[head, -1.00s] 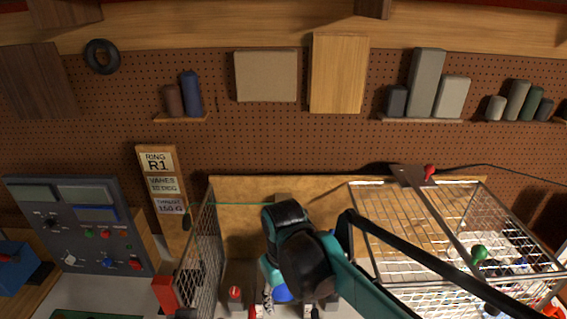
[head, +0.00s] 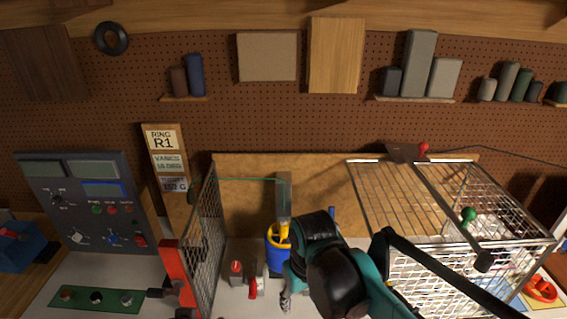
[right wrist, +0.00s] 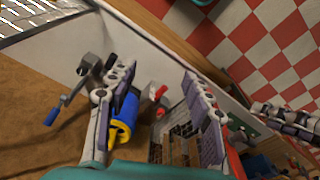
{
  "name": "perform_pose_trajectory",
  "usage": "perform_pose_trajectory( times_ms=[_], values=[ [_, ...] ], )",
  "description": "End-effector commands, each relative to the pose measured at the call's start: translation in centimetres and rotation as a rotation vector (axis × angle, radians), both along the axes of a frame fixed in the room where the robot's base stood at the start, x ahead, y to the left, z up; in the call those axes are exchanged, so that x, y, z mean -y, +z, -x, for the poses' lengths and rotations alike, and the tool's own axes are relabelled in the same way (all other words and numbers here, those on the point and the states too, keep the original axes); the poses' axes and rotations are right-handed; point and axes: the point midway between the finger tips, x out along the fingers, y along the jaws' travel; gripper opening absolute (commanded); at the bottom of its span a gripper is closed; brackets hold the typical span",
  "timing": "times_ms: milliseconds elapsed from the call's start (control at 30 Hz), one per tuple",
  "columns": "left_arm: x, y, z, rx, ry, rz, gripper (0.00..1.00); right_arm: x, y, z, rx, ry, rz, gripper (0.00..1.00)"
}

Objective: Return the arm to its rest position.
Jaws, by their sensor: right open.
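My right arm, teal and black, reaches in from the lower right in the head view. Its gripper (head: 286,299) is small there and partly hidden by the arm. In the right wrist view the right gripper (right wrist: 160,112) is open, its two grey fingers wide apart with nothing held between them. Beyond its left finger is a blue cup (right wrist: 124,112) with a yellow part. The cup (head: 273,256) is also in the head view, behind the arm. A grey jointed shape at the right of the wrist view looks like my left gripper (right wrist: 285,120); its opening is unclear.
A wire cage (head: 455,210) stands at right, near my arm. A mesh screen (head: 203,245) stands upright left of the cup. A grey control panel (head: 75,190) is at far left. Small red-topped parts (head: 236,273) stand near the cup.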

Motion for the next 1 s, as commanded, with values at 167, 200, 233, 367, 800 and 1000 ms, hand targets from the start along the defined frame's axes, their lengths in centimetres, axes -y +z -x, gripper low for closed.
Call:
perform_pose_trajectory(
  times_ms=[167, 200, 233, 367, 800, 1000],
  values=[
    [0.0, -4.1, 0.0, 0.0, 0.0, 0.0, 0.47, 2.7, -4.2, 0.7, 0.075, -0.072, -0.028, 0.51],
    [0.0, -5.0, 0.0, 0.0, 0.0, 0.0, 0.47, 3.4, -5.2, 0.9, 0.096, -0.091, -0.034, 0.51],
    [0.0, -5.8, 0.0, 0.0, 0.0, 0.0, 0.47, 4.0, -6.0, 1.0, 0.114, -0.107, -0.04, 0.51],
    [0.0, -10.2, 0.0, 0.0, 0.0, 0.0, 0.47, 7.1, -11.0, 2.1, 0.215, -0.195, -0.067, 0.51],
    [0.0, -19.2, 0.0, 0.0, 0.0, 0.0, 0.47, 13.8, -22.1, 4.7, 0.488, -0.41, -0.113, 0.51],
    [0.0, -19.0, 0.0, 0.0, 0.0, 0.0, 0.47, 14.0, -21.9, 4.7, 0.497, -0.416, -0.114, 0.51]
  ],
)
